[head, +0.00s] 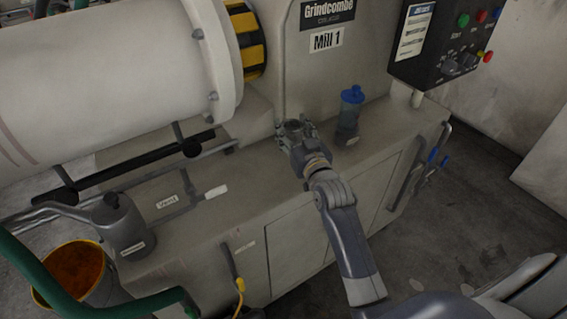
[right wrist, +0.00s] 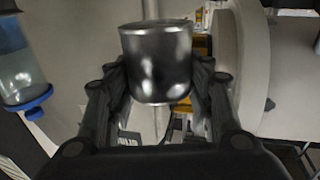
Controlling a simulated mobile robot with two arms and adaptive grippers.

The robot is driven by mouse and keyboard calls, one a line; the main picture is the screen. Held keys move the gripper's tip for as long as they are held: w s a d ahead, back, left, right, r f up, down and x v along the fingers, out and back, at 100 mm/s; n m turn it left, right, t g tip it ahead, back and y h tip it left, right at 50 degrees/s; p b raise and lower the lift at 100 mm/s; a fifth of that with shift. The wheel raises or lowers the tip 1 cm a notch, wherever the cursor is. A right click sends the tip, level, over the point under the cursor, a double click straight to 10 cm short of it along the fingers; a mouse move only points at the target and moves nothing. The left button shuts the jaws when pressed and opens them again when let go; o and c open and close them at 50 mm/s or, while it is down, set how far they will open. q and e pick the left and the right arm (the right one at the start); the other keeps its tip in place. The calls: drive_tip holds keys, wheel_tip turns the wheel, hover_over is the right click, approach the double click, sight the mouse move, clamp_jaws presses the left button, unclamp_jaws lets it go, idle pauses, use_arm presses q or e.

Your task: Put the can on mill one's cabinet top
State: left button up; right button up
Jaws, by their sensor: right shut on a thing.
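The can is a plain dark silvery metal can (right wrist: 157,62), seen between the fingers in the right wrist view. My right gripper (head: 296,128) is shut on it, over the cabinet top in the head view. There the can is mostly hidden by the gripper, and I cannot tell whether it touches the surface. Mill one, labelled "Mill 1" (head: 326,41), stands behind. Its grey cabinet top (head: 250,190) runs from the left front to the right back. My left gripper is not in view.
A blue-capped bottle (head: 349,116) stands on the cabinet top just right of my gripper; it also shows in the right wrist view (right wrist: 20,70). A grey jug (head: 118,228) and pipes occupy the left end. A control box (head: 446,40) is at right. Bare top lies left of my gripper.

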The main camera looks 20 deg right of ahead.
wheel_tip(320, 180, down, 8)
drive_tip(key=shift+f, duration=0.1)
idle(0.4)
drive_tip(key=shift+f+b, duration=0.1)
drive_tip(key=shift+b, duration=0.2)
drive_tip(key=o, duration=1.3)
drive_tip(key=shift+c, duration=0.2)
drive_tip(key=s+a, duration=0.1)
drive_tip(key=s, duration=1.1)
drive_tip(key=shift+a, duration=0.15)
